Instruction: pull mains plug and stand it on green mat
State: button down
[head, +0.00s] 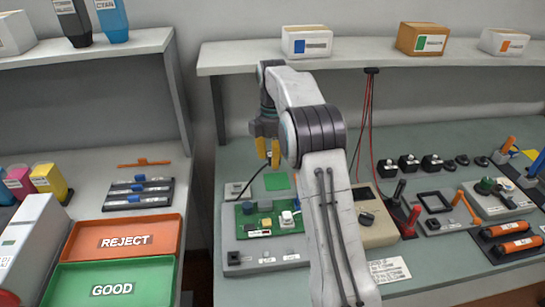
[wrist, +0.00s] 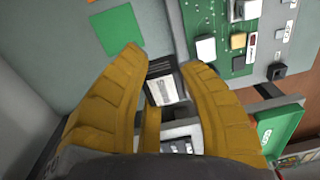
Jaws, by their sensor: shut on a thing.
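My gripper (head: 268,152) has yellow fingers and hangs over the left part of the work table in the head view. In the wrist view my gripper (wrist: 168,62) is shut on the mains plug (wrist: 162,90), a dark block with a pale label between the fingers. The plug cannot be made out in the head view. The green mat (head: 277,181) is a small flat square behind the circuit board, below my gripper in the picture. In the wrist view the green mat (wrist: 117,30) lies to the upper left of the plug, apart from it.
A grey fixture with a green circuit board (head: 270,219) stands in front of the mat. A beige meter (head: 374,215) is to its right. A black cable (head: 256,178) runs near the mat. The shelf (head: 250,56) with boxes spans the back. Reject (head: 160,220) and good (head: 150,262) trays are left.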

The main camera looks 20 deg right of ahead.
jog(key=shift+r+p, duration=1.25)
jog(key=shift+p, duration=0.25)
dwell(0.7)
jog(key=shift+r+p, duration=2)
jog(key=shift+p, duration=0.25)
jog(key=shift+f, duration=0.1)
jog(key=shift+s+d+f+m+b, duration=0.1)
jog(key=shift+d+f+m+b, duration=0.2)
jog(key=shift+m, duration=0.25)
jog(key=shift+d+f+m+b, duration=0.15)
jog(key=shift+d+m+b, duration=0.15)
jog(key=shift+m, duration=0.25)
jog(key=s+d+f+m+t+b, duration=0.15)
jog(key=d+f+m+b, duration=0.3)
jog(key=m, duration=0.75)
jog(key=s+d+f+m+b, duration=0.3)
jog(key=d+m+b, duration=0.15)
jog(key=m, duration=0.85)
jog(key=p, duration=0.4)
send_over(279, 187)
notch_tip(279, 187, down, 7)
jog(key=shift+s+r, duration=0.1)
jog(key=shift+a+f+p, duration=0.1)
jog(key=shift+f+p, duration=0.35)
jog(key=shift+p, duration=0.3)
jog(key=shift+f+p, duration=0.35)
jog(key=shift+f, duration=1.3)
